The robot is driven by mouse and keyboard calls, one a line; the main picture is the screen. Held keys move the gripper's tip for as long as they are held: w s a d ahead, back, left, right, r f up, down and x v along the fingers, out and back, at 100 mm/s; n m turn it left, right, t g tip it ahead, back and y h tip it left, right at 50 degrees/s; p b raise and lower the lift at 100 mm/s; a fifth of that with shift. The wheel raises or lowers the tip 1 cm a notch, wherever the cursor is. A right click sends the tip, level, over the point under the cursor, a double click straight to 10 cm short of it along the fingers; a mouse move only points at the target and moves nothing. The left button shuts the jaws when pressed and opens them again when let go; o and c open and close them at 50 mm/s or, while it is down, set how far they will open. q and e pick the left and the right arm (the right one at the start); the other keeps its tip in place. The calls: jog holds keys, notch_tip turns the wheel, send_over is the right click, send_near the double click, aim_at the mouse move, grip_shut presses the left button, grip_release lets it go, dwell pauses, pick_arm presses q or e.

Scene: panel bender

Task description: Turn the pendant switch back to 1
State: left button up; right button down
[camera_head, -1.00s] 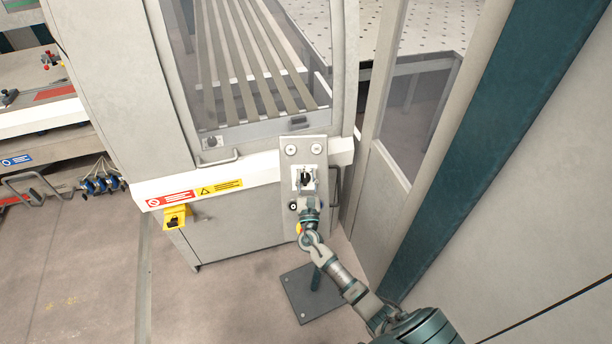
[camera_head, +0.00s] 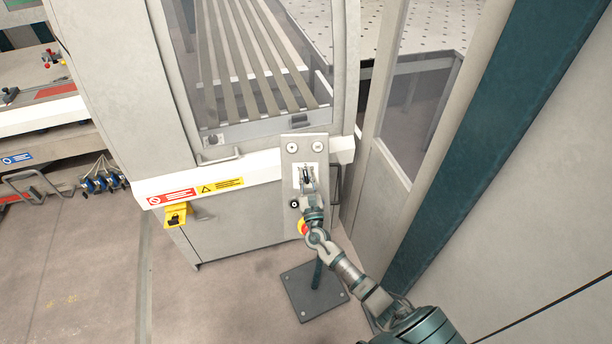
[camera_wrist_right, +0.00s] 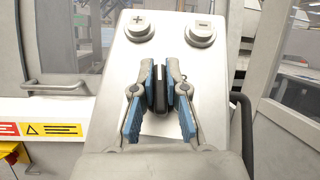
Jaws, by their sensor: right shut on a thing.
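The pendant (camera_head: 291,158) is a grey upright panel on a post in front of the machine. Its black switch knob (camera_wrist_right: 160,95) sits on a white plate below two round buttons marked plus (camera_wrist_right: 139,26) and minus (camera_wrist_right: 201,31). My right gripper (camera_head: 307,174) is at the knob, and its blue-padded fingers (camera_wrist_right: 162,88) are closed on both sides of it in the right wrist view. The knob looks about upright there. The switch's position marks are hidden or too small to read. My left gripper is not in view.
A red and yellow emergency button (camera_head: 302,226) and a small black round control (camera_head: 295,204) sit lower on the pendant. A yellow switch box (camera_head: 176,215) hangs on the machine to the left. A teal post and wall stand close on the right.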

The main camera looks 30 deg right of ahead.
jog(key=n+y+b, duration=0.1)
jog(key=n+y, duration=0.5)
jog(key=n, duration=0.1)
jog(key=shift+y, duration=0.4)
jog(key=shift+a+n+g+y+b, duration=0.1)
jog(key=shift+n+g+y+b, duration=0.6)
jog(key=shift+n+y, duration=1.8)
jog(key=c, duration=1.2)
grip_release()
jog(key=shift+f, duration=0.1)
jog(key=v, duration=0.7)
jog(key=shift+s+f, duration=0.15)
jog(key=shift+s, duration=0.05)
